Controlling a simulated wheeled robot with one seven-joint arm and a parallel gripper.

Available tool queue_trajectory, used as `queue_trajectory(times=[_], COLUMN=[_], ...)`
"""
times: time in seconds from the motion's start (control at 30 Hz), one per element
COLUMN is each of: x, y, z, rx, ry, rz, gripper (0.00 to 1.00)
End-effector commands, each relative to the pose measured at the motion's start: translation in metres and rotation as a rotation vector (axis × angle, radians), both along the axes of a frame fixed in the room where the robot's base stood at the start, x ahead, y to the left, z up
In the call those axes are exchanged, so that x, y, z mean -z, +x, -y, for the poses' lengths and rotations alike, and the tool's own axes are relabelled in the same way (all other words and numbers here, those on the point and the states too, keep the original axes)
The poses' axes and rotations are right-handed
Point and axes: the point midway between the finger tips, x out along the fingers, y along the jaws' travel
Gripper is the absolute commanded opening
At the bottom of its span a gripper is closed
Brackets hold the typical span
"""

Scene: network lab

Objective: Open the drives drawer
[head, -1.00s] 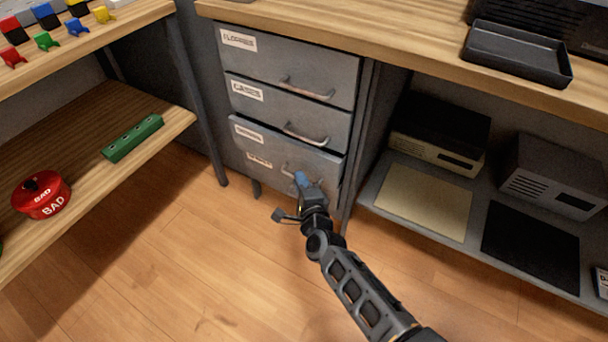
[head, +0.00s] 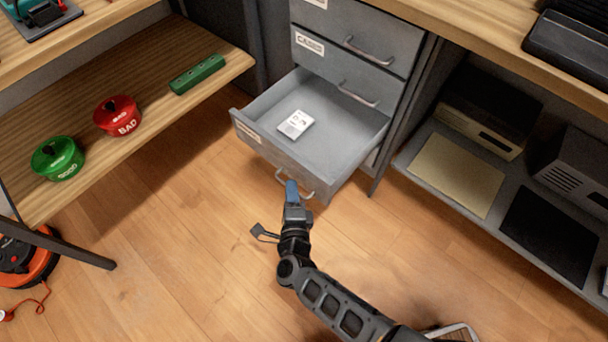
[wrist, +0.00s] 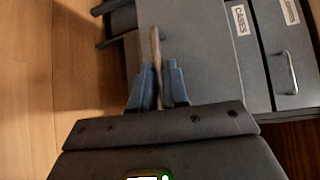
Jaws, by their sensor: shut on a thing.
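The open drawer (head: 345,160) is the grey metal one below the drawer whose label starts with C in the head view. It is pulled well out of the cabinet, and its front label is too small to read. A small white box or card (head: 296,124) with dark marks lies inside. My gripper (head: 291,188) is at the drawer's front, with its blue fingers shut on the drawer handle (head: 309,194). In the wrist view, the handle (wrist: 156,45) runs between the two blue fingers (wrist: 158,88).
Two shut drawers (head: 340,75) with bar handles are above. On the left, a wooden shelf (head: 150,75) holds a red BAD tin (head: 117,116), a green GOOD tin (head: 57,158) and a green block (head: 197,74). A lower shelf (head: 490,228) is on the right. Wooden floor (head: 180,240) before the drawer is clear.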

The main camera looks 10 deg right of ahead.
Motion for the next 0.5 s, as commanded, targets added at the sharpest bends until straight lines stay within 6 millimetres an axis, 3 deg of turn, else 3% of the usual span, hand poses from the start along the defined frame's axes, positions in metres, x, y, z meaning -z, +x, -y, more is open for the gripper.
queue_trajectory(times=[0.2,0.5], x=[0.001,0.001], y=[-0.010,-0.011], z=[-0.014,-0.015], rx=[-0.002,-0.001], ry=[0.000,0.000], rz=[-0.002,-0.002], gripper=[0.00,0.00])
